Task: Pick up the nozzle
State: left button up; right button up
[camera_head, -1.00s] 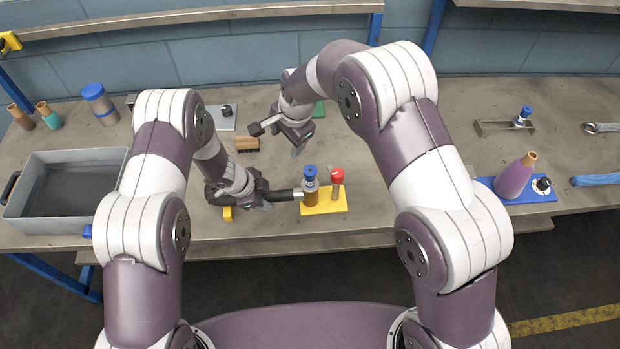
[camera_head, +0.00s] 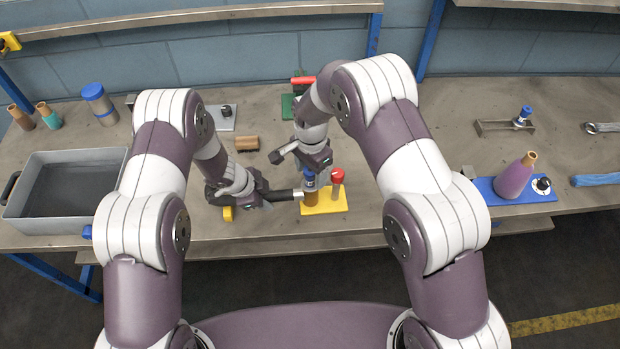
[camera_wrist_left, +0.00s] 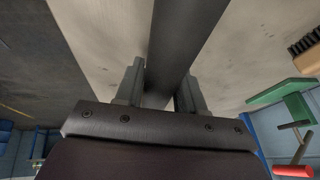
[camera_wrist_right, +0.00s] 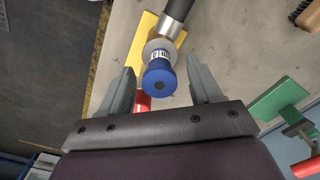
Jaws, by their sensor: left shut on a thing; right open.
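A blue-capped piece (camera_head: 310,182) with a brown lower part stands on a yellow plate (camera_head: 322,208); I cannot tell for sure that it is the nozzle. My left gripper (camera_head: 264,198) is shut on a dark tube (camera_wrist_left: 182,40), whose silver end reaches the side of this piece. My right gripper (camera_head: 310,168) is open and directly above the blue cap. In the right wrist view the blue cap (camera_wrist_right: 160,78) lies between and just beyond the open fingertips (camera_wrist_right: 161,68). I cannot tell whether the tube's end touches it.
A red-capped piece (camera_head: 337,178) stands close on the right of the same plate. A grey tray (camera_head: 65,230) is at left, a blue plate with a purple cone (camera_head: 513,180) at right.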

jog(key=c, duration=1.1)
notch_tip(320, 180, up, 10)
jog(key=shift+r, duration=0.1)
jog(key=shift+c, duration=0.2)
pick_arm(q)
jog(key=o, duration=1.1)
jog(key=shift+o, duration=0.2)
